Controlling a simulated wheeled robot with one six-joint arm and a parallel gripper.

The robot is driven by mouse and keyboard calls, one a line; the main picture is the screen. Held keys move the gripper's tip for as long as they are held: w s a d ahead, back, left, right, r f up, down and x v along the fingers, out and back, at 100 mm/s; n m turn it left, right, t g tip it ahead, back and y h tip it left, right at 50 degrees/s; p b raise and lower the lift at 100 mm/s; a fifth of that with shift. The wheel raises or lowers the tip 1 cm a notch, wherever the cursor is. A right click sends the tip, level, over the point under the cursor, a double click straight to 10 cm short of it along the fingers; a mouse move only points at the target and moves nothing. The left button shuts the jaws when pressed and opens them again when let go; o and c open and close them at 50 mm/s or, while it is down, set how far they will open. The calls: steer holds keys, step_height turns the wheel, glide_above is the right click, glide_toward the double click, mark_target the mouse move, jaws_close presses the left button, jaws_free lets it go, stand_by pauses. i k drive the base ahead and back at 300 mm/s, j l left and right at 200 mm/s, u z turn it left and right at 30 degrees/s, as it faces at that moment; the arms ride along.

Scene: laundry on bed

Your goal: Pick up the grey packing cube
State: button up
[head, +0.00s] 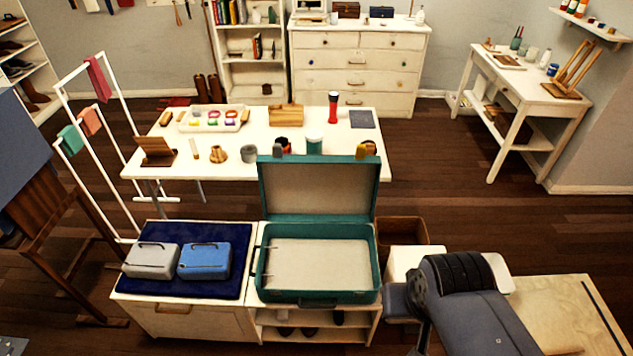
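The grey packing cube (150,262) lies on a dark navy mat (190,288) on top of a low white cabinet at the lower left. It is a soft rounded box with a dark handle or zip line on top. A blue packing cube (204,263) lies close beside it on the right. An open teal suitcase (318,297) stands right of the mat with its lid raised, and its pale inside looks empty. My arm shows at the lower right, well away from the cubes. My gripper's fingers do not show.
A white table (228,145) with small items stands behind the suitcase. A white drying rack (128,108) and a wooden easel-like frame (62,215) stand at the left. A brown box (403,229) stands right of the suitcase. Space above the cubes looks clear.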

mark_target(148, 260)
steer(key=u, duration=1.65)
